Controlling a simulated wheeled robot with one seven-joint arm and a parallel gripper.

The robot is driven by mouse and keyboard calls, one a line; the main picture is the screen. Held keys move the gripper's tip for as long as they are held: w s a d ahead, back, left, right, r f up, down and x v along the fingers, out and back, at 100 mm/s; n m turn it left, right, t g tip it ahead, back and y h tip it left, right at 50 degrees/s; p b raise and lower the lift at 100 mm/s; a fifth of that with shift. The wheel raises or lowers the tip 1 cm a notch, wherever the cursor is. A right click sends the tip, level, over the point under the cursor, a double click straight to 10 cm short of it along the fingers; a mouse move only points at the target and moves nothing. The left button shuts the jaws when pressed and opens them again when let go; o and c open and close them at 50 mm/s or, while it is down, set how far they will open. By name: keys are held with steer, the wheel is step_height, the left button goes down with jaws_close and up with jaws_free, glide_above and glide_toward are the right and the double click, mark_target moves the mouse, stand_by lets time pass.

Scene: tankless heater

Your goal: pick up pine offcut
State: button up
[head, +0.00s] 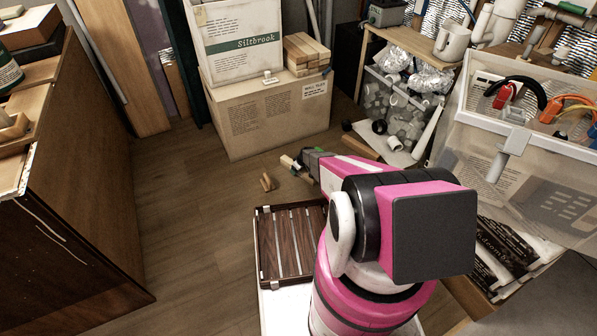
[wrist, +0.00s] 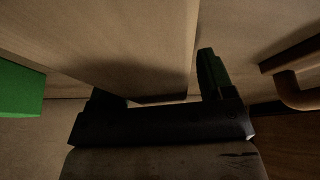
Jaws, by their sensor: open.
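A pale wooden piece, which looks like the pine offcut (head: 286,161), shows at the tip of my gripper (head: 297,163) in the head view, low over or on the floor. In the wrist view a large pale tan block, apparently the same offcut (wrist: 130,50), reaches between the open fingers of my gripper (wrist: 158,88). It hides most of the left finger; the right finger stands clear with a gap. I cannot tell whether the left finger touches it.
A small bent wooden piece (head: 267,182) lies on the floor left of my gripper. A cardboard box (head: 270,115) stands behind, with stacked wood strips (head: 307,52) on top. A slatted dark case (head: 290,243) is nearer. Floor to the left is clear. A green thing (wrist: 20,90) shows in the wrist view.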

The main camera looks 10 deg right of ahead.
steer(key=c, duration=1.2)
steer(key=shift+r, duration=0.1)
steer(key=shift+r, duration=0.6)
step_height(320, 180, up, 3)
steer(key=shift+s+f, duration=0.1)
steer(key=shift+f, duration=0.1)
steer(key=s+a+r, duration=0.2)
steer(key=a+r, duration=0.5)
steer(key=a, duration=0.4)
steer(key=shift+s+a, duration=0.2)
steer(key=shift+s, duration=0.1)
